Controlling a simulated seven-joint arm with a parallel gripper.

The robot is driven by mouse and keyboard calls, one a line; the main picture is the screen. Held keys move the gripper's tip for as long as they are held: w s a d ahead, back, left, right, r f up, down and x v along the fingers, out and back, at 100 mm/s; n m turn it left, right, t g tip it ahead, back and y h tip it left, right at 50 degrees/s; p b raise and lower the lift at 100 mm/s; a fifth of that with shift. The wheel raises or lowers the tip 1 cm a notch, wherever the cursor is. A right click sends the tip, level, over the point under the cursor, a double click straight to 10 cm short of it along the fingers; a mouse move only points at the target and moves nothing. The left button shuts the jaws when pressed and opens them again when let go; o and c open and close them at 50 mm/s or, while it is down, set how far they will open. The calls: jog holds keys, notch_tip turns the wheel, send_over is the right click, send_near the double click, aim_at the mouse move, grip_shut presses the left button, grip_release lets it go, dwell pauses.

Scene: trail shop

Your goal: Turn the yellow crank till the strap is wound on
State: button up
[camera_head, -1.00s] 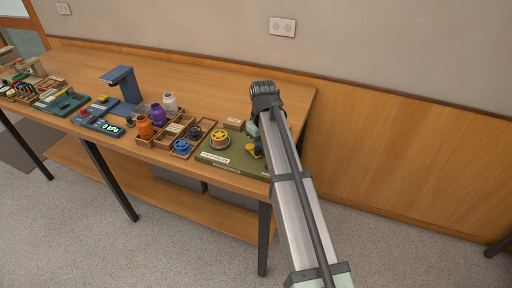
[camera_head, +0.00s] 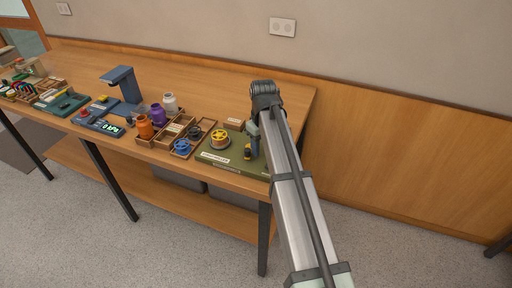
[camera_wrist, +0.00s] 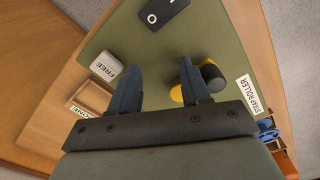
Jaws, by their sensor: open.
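My gripper (camera_head: 255,150) is low over the base, just right of the crank. In the wrist view my gripper (camera_wrist: 158,75) is open with nothing between its fingers. The crank (camera_wrist: 212,75) there lies outside the right finger, which partly hides it. Whether they touch I cannot tell.
In the wrist view, a block marked FREE (camera_wrist: 107,65), a small wooden tray (camera_wrist: 90,98) and a dark piece with a white ring (camera_wrist: 167,13) lie around the gripper.

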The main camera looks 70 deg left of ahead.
notch_tip(320, 180, up, 7)
dwell(1.2)
jog(key=shift+w+f, duration=0.1)
jog(key=shift+f, duration=0.05)
dwell(0.3)
